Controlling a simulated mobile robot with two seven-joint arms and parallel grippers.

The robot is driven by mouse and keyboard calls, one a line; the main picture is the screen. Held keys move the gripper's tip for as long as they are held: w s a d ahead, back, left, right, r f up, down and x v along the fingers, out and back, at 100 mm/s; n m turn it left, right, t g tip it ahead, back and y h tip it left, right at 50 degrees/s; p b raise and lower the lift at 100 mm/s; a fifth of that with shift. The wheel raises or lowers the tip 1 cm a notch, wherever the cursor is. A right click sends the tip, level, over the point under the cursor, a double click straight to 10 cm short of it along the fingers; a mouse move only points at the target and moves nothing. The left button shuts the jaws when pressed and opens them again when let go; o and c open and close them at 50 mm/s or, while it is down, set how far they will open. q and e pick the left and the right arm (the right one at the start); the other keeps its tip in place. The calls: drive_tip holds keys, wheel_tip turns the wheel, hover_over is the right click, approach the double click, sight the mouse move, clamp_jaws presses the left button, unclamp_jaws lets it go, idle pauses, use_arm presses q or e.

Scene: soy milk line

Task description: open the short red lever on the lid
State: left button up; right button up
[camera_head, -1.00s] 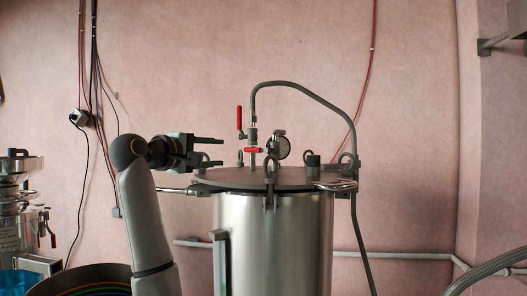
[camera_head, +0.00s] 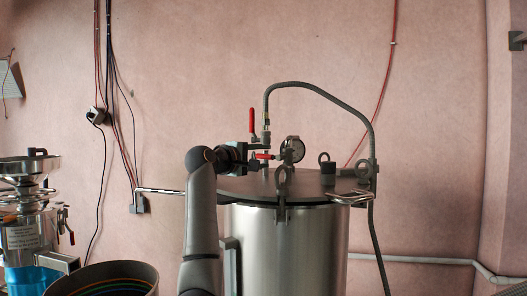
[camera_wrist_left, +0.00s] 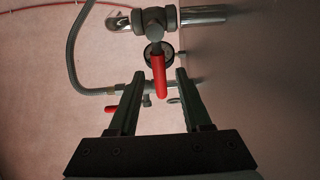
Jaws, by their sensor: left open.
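The short red lever (camera_head: 264,156) lies roughly level on the valve fitting above the round grey lid (camera_head: 240,186). My left gripper (camera_head: 254,152) comes in from the left, just above the lid, with its fingertips at the fitting. In the left wrist view, a red lever (camera_wrist_left: 159,78), apparently the short one, reaches from a metal valve into the gap between my open left fingers (camera_wrist_left: 160,92). The fingers stand to either side of it with space showing. Contact cannot be made out. My right gripper is not in view.
A longer red lever (camera_head: 252,121) stands upright above the short one. A round gauge (camera_head: 292,150) and a grey hose (camera_head: 322,92) are close to the right. A steel machine (camera_head: 30,225) is at far left.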

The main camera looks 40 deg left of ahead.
use_arm(q)
drive_tip(key=shift+w, duration=0.55)
clamp_jaws()
idle(1.1)
